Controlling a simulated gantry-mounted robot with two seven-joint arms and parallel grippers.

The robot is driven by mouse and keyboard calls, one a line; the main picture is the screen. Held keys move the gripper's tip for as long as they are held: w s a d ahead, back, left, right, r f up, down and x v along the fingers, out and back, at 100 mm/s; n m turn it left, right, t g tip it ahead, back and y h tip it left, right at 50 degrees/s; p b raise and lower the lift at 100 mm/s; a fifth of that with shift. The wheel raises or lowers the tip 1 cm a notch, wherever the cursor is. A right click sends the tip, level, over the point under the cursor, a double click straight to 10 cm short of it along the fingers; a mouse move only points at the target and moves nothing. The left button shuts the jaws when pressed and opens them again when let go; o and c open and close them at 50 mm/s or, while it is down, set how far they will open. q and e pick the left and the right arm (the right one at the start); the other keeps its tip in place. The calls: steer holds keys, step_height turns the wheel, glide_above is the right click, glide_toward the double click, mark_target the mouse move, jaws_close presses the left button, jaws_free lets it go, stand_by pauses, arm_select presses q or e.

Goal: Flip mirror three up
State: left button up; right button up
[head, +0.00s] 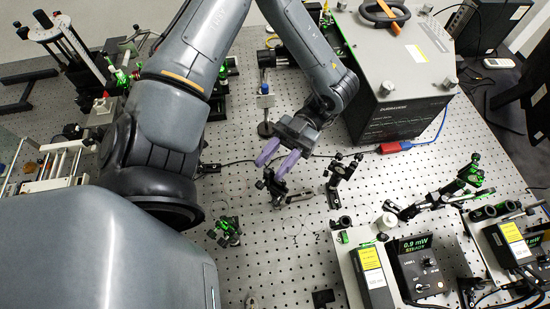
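My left gripper (271,167), with purple fingers, reaches down over the middle of the perforated bench. Its two fingers are apart with a gap between them, and I see nothing held. A small black mirror mount (275,188) stands right below and beside the fingertips; I cannot tell whether they touch it. Another black mount (342,180) stands to the right of it. A green-lit mount (228,231) stands nearer, at the lower left. I cannot read which mount is mirror three, nor tell whether a mirror is up or down. My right gripper is out of view.
A large grey box (403,75) stands behind at the right. A power meter reading 0.9 mW (417,264) sits at the front right. Green-lit optics (467,177) are at the right. Bare bench (270,262) lies in front.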

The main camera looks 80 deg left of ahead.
arm_select(q)
steer(key=shift+w+a, duration=0.1)
steer(key=shift+v, duration=1.05)
steer(key=p+v, duration=0.1)
steer(key=v, duration=0.7)
steer(key=shift+a, duration=0.2)
steer(key=shift+w, duration=0.15)
steer(key=shift+r+p, duration=0.15)
steer(key=shift+p, duration=0.2)
